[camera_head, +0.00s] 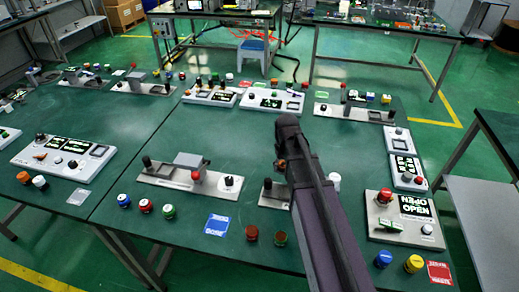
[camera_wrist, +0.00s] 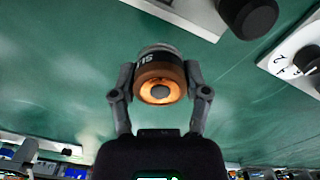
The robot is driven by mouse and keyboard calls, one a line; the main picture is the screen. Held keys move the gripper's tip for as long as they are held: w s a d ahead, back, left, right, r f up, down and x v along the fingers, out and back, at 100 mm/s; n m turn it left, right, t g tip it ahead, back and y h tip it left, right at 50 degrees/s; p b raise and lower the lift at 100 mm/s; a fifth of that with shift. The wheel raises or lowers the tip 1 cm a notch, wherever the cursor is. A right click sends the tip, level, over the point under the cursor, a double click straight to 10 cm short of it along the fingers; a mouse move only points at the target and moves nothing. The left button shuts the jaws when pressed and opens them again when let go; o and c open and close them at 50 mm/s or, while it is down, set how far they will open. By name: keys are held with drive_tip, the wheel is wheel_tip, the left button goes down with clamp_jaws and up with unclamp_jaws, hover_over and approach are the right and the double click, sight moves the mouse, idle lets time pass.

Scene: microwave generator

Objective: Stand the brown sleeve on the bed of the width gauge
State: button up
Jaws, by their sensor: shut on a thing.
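In the head view a small brown part of the sleeve (camera_head: 281,165) shows beside my dark gripper (camera_head: 286,165), above the green table. A grey plate with a knob, a block and a white dial (camera_head: 190,178) lies left of my gripper. A similar plate (camera_head: 273,194) lies below it, partly hidden by my arm. I cannot tell which is the width gauge.
A panel with "OPEN" lettering (camera_head: 400,215) lies right of my arm. Several coloured caps stand along the front edge, near a blue card (camera_head: 216,225). A control panel (camera_head: 64,157) lies at the left. Table between left plate and rear panels is clear.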

sight(283, 164)
drive_tip(key=shift+r+p, duration=1.95)
drive_tip(key=shift+r, duration=0.05)
drive_tip(key=shift+f, duration=0.1)
